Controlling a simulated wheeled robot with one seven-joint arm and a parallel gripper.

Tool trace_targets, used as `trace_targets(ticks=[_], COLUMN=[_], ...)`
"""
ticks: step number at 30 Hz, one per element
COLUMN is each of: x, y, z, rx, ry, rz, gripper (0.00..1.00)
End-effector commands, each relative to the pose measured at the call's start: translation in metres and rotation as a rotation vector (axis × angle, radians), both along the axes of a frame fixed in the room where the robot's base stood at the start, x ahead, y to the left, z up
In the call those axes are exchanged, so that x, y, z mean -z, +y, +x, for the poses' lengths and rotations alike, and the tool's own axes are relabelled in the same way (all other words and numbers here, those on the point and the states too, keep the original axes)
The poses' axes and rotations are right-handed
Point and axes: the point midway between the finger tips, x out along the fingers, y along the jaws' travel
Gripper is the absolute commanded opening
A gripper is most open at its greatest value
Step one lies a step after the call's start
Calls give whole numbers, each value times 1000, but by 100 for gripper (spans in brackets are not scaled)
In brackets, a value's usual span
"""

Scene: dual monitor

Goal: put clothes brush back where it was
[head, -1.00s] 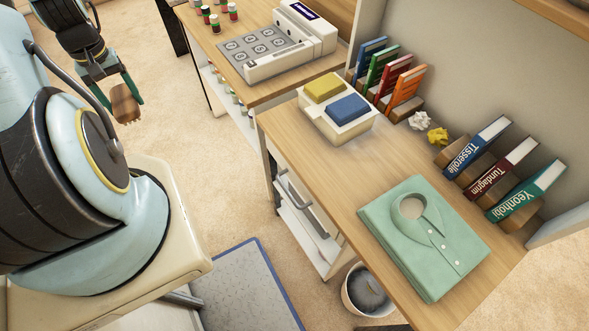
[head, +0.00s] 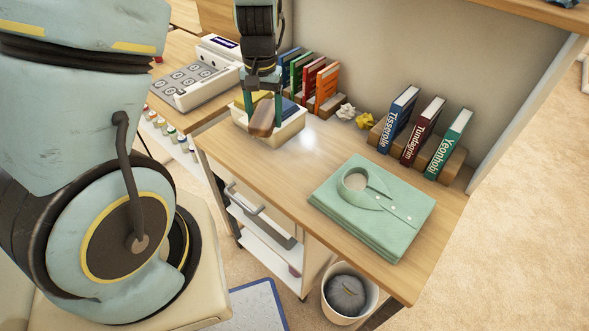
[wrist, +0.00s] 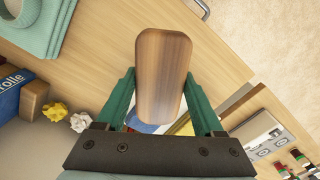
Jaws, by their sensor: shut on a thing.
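My gripper (head: 263,112) is shut on the clothes brush (head: 263,117), a brown wooden block with rounded ends. In the head view it is above or in front of the white two-section tray (head: 272,131) near the desk's left end; the height gap is hard to judge. In the wrist view the brush (wrist: 160,75) lies between the two green fingers (wrist: 162,103), its wooden back toward the camera. Its bristles are hidden there. A folded green shirt (head: 378,212) lies on the desk (head: 270,172) to the right.
Three books (head: 440,145) stand at the back right. A keypad machine (head: 190,83) is at left, and a bin (head: 348,292) stands below. Desk front-left is bare.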

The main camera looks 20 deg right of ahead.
Motion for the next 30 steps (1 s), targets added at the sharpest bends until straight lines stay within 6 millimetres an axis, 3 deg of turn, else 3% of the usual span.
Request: trace_targets(ticks=[3,10,30], x=[4,4,91], y=[-26,-53,-55], z=[-20,-45,-49], rx=[68,141,149], ry=[1,3,7], rz=[-4,-13,-11], gripper=[17,17,17])
